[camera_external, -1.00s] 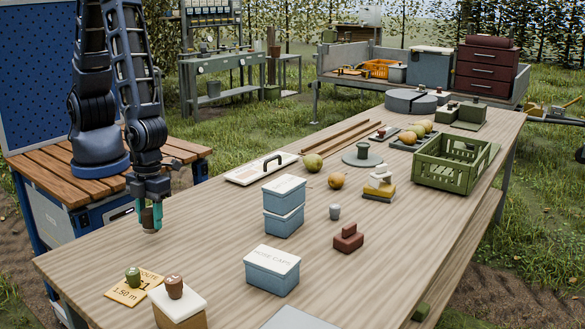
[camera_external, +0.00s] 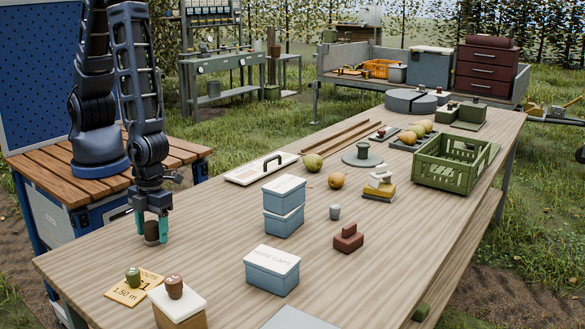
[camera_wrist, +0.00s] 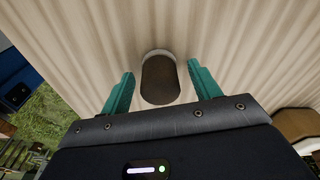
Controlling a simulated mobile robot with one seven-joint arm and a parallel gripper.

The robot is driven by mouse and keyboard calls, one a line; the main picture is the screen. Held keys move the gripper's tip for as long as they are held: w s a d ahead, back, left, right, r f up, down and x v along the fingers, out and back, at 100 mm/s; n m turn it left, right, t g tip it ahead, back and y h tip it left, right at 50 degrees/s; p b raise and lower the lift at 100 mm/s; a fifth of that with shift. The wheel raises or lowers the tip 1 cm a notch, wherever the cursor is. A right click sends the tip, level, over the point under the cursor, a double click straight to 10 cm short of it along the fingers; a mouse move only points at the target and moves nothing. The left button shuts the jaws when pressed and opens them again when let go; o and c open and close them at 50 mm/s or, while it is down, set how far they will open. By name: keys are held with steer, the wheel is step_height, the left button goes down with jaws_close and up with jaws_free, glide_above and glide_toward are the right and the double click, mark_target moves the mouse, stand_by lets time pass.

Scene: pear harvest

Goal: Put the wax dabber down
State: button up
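The wax dabber (camera_external: 151,233), a short dark brown cylinder with a pale rim at one end, stands upright on the wooden table at its left side. It also shows in the wrist view (camera_wrist: 160,78), between the two teal fingers. My gripper (camera_external: 152,228) is around the dabber from above, with its fingers spread; in the wrist view my gripper (camera_wrist: 161,82) shows a clear gap on each side of the dabber. The fingers do not touch it there.
A price card (camera_external: 126,296) with a green-topped stamp and a white-lidded box (camera_external: 178,302) with a brown stamp are in front. Blue boxes (camera_external: 283,222) (camera_external: 272,270) stand to the right. The table (camera_external: 215,225) is bare between dabber and boxes.

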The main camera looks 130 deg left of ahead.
steer(key=s+a+r+n+t, duration=0.1)
steer(key=s+a+r+n, duration=0.15)
steer(key=r, duration=0.75)
steer(key=s+a+r+n+t, duration=0.1)
steer(key=s+a+r+n, duration=0.15)
steer(key=r, duration=0.75)
steer(key=s+a+r+n, duration=0.1)
steer(key=s+r+n, duration=0.15)
steer(key=r, duration=0.75)
steer(key=s+a+r+n+t+y, duration=0.1)
steer(key=s+a+r+n+t, duration=0.1)
steer(key=s+a+r+n, duration=0.3)
steer(key=s+r+n, duration=0.3)
steer(key=s+r, duration=0.2)
steer(key=s, duration=0.2)
steer(key=shift+s+r, duration=0.15)
steer(key=shift+s, duration=0.15)
